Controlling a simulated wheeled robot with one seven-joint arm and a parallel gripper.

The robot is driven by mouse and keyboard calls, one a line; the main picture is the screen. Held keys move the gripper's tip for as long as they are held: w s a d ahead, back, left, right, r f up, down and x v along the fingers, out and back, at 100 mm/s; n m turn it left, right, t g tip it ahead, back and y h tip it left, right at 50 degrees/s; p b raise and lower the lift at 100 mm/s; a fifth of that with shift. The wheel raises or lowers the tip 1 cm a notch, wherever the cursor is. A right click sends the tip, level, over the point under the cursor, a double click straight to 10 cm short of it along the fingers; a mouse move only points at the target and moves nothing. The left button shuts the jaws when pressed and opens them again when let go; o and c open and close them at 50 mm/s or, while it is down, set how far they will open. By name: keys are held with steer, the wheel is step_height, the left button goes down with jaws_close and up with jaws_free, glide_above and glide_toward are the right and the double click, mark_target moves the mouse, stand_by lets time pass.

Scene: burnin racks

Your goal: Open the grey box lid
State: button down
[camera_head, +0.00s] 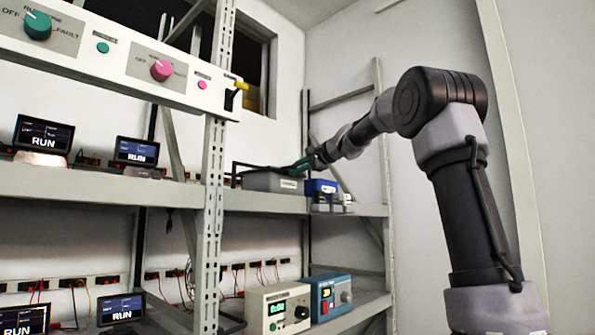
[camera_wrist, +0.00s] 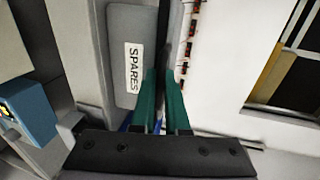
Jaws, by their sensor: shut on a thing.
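The grey box (camera_head: 272,182) sits on the middle shelf towards its right end, with a small label on its front. The wrist view shows a grey panel of it (camera_wrist: 122,30) with a white SPARES label, left of my fingers. My gripper (camera_head: 300,167) is at the box's top right edge. Its green fingers also show in the wrist view (camera_wrist: 160,78), close together on a thin dark edge or bar by the lid. The fingers hide the exact contact. I cannot clearly tell how far the lid is raised.
A blue box (camera_head: 320,187) stands right beside the grey box. The shelf (camera_head: 120,190) holds several RUN displays at left. A rack post (camera_head: 214,180) and a control panel (camera_head: 120,57) stand in front. Instruments (camera_head: 278,308) sit on the lower shelf. Open space lies right of the rack.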

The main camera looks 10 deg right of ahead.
steer(key=s+a, duration=0.7)
steer(key=a, duration=0.3)
steer(key=shift+s+a, duration=0.25)
steer(key=shift+s, duration=0.05)
steer(key=c, duration=0.9)
jaws_free()
steer(key=v, duration=1)
steer(key=shift+s+d, duration=0.2)
steer(key=shift+s, duration=0.15)
